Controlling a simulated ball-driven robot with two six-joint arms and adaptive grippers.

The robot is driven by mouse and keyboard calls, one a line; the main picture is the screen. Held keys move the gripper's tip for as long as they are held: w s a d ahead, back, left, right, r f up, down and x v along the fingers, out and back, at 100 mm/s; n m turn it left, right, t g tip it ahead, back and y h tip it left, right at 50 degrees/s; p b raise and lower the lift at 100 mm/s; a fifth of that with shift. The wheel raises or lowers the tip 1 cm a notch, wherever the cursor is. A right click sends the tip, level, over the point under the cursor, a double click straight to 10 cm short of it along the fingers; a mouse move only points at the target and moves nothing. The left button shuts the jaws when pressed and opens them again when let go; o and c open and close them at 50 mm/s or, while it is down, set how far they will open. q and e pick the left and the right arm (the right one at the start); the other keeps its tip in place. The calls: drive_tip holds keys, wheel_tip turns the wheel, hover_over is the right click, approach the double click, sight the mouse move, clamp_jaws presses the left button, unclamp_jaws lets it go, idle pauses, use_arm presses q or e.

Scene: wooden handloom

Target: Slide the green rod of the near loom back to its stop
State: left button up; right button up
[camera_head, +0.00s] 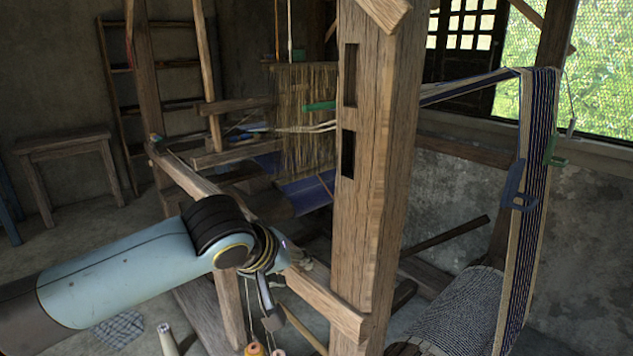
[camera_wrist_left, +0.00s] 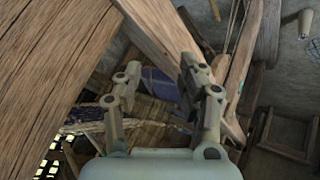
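The green rod (camera_head: 320,106) shows in the head view as a short green bar at the left edge of the thick upright post. The post may hide part of it. It lies beside the hanging warp threads of the near loom. My left gripper (camera_head: 266,262) is low in front of the loom's side beam, below and left of the rod and apart from it. In the left wrist view my left gripper (camera_wrist_left: 161,66) has its two fingers spread with nothing between them. A small green patch shows at the right there; I cannot tell if it is the rod. My right gripper is out of view.
The thick wooden post (camera_head: 377,200) stands just right of my left gripper. The side beam (camera_head: 195,180) runs diagonally behind it. Striped warp (camera_head: 530,180) hangs at the right over a cloth roll (camera_head: 462,312). A wooden stool (camera_head: 65,147) stands at the left wall.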

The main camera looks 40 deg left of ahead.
use_arm(q)
drive_tip(key=w+a+r+n+t, duration=0.4)
drive_tip(key=w+a+r+n, duration=0.6)
drive_tip(key=w+r, duration=0.25)
drive_tip(key=n+t+y, duration=0.1)
drive_tip(key=n+t, duration=0.2)
drive_tip(key=n, duration=0.4)
approach(312, 106)
drive_tip(key=w, duration=0.2)
drive_tip(key=x, duration=1.1)
drive_tip(key=shift+s+a+f, duration=0.15)
drive_tip(key=shift+a+f, duration=0.05)
drive_tip(key=shift+f, duration=0.05)
drive_tip(key=shift+c, duration=0.4)
clamp_jaws()
